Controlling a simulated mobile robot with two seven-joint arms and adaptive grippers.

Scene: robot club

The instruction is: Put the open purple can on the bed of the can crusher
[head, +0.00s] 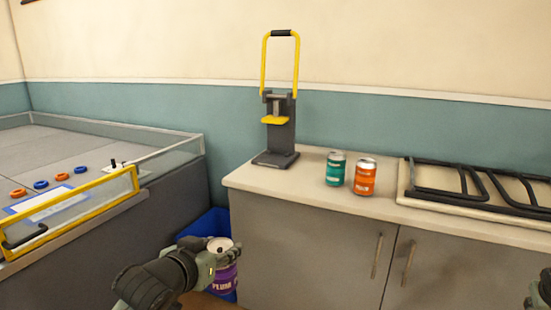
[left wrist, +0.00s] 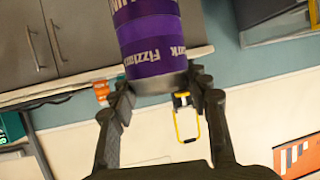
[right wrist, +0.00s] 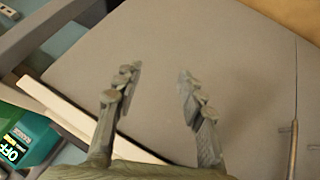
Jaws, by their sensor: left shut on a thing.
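The purple can (head: 225,278), with a "PLUM" label, is held upright low in front of the counter in the head view. My left gripper (head: 212,260) is shut on it. In the left wrist view the can (left wrist: 153,35) sits between the fingers of the left gripper (left wrist: 161,92). The can's top (head: 220,244) shows pale; I cannot make out its opening. The can crusher (head: 280,130) stands at the counter's left end, with a yellow handle, a yellow plate and a dark base (head: 275,159). My right gripper (right wrist: 157,86) is open and empty.
A teal can (head: 335,169) and an orange can (head: 365,177) stand on the counter (head: 310,180) right of the crusher. A black tubular frame (head: 470,185) lies further right. A blue bin (head: 210,222) is behind the held can. A walled play field (head: 90,160) is at left.

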